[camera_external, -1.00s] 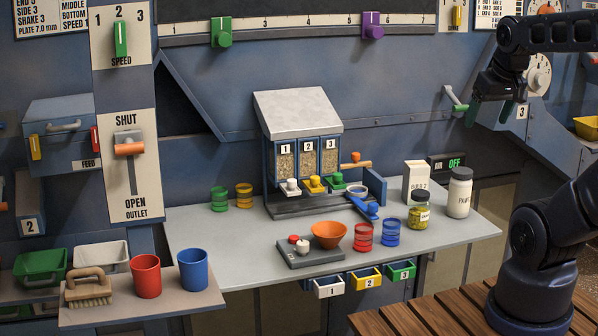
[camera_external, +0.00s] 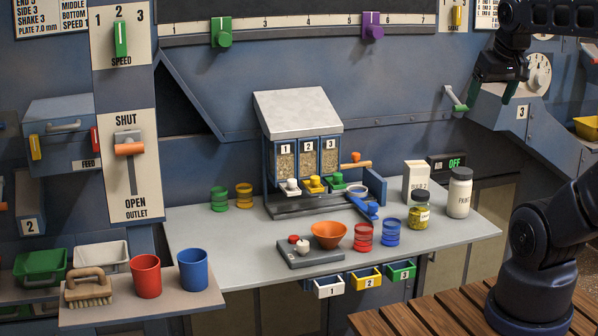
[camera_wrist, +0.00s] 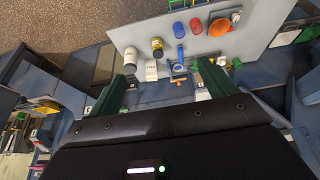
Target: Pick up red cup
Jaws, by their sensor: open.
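The red cup (camera_external: 146,276) stands upright on a small grey shelf (camera_external: 125,312) at the lower left of the external view. It is between a brush and a blue cup and apart from both. My gripper (camera_external: 489,92) hangs at the upper right of the external view, far from the red cup, with its green fingers apart and nothing between them. In the wrist view my gripper (camera_wrist: 166,82) has its two fingers spread. I cannot make out the red cup there.
A blue cup (camera_external: 193,269) stands right of the red cup, a brush (camera_external: 88,287) left. The workbench (camera_external: 225,262) between carries a dispenser (camera_external: 297,112), an orange bowl (camera_external: 329,234), red rings (camera_external: 363,237), blue rings (camera_external: 391,232) and jars. A lever panel (camera_external: 130,180) rises behind the cups.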

